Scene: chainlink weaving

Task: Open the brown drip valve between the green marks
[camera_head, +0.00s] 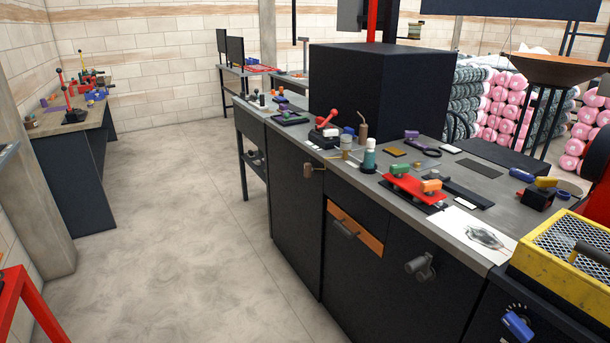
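Neither of my grippers shows in the head view.
The workbench top (450,222) holds many tools, including a red plate with green and orange knobs (414,188). A grey handle (420,266) and a blue dial knob (517,325) project from its front. A yellow mesh box (540,266) stands right. The floor (190,220) left is clear.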

